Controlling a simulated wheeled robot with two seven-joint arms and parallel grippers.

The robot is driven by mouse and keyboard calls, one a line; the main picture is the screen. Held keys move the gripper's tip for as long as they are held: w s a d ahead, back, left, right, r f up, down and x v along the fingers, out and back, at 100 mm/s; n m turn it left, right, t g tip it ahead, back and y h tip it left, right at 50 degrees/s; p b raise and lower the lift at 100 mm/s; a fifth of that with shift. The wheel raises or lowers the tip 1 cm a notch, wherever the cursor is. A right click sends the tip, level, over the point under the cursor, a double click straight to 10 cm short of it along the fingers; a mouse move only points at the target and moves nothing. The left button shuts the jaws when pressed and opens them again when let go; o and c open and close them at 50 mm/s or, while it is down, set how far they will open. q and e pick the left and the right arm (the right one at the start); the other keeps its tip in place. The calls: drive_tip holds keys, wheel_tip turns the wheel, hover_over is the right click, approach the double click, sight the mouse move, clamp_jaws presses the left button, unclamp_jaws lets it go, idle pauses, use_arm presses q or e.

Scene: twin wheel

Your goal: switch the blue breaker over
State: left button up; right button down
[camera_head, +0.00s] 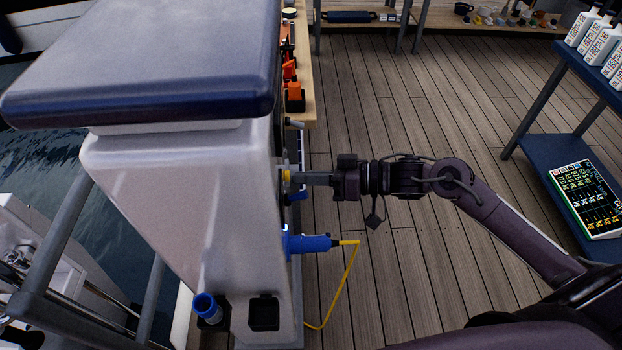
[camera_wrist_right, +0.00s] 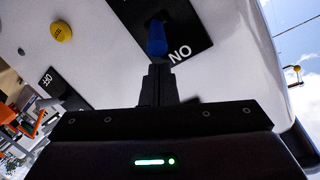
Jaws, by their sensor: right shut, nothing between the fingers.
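The blue breaker lever (camera_wrist_right: 157,38) stands out from a black plate on the white pedestal, close to the white "ON" lettering (camera_wrist_right: 180,53). A blue piece (camera_head: 297,196) also shows at the pedestal's side in the head view, just below my right fingertips. My right gripper (camera_head: 308,178) is shut and empty, pointing at the pedestal face. In the wrist view its closed fingers (camera_wrist_right: 160,72) sit right below the lever's end; I cannot tell whether they touch. An "OFF" label (camera_wrist_right: 47,78) is on a black plate to the left. My left gripper is out of view.
A yellow button (camera_wrist_right: 62,32) sits on the pedestal. A blue plug (camera_head: 310,243) with a yellow cable (camera_head: 349,275) sticks out below my right gripper. A navy shelf (camera_head: 548,150) stands at right. The plank floor (camera_head: 420,110) between is clear.

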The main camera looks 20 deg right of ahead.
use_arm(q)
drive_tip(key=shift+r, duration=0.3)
use_arm(e)
drive_tip(key=shift+s+d+f, duration=0.15)
drive_tip(key=shift+s+f, duration=0.35)
drive_tip(key=shift+f, duration=0.1)
